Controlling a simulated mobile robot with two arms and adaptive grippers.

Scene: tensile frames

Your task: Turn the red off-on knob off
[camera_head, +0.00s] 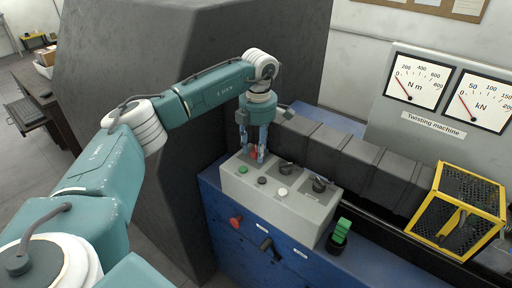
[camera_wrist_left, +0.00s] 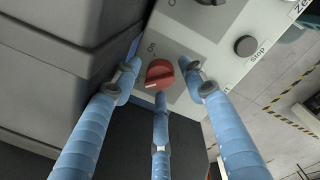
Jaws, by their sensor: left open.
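The red off-on knob (camera_wrist_left: 160,74) sits on a grey control panel with small markings beside it, partly hidden by a finger in the left wrist view. It also shows as a small red spot in the head view (camera_head: 254,153). My left gripper (camera_head: 256,156) points down over the left end of the control box (camera_head: 300,203). In the left wrist view its blue fingers (camera_wrist_left: 160,85) are open and spread around the knob, two at the sides and one below. I cannot tell whether any finger touches it. My right gripper is not in view.
Black knobs (camera_head: 319,185), a green button (camera_head: 243,169) and a white button (camera_head: 282,192) share the box. A red knob (camera_head: 235,220) is on the blue front. A yellow cage (camera_head: 459,211) stands right. A dark block (camera_head: 190,110) rises behind my arm.

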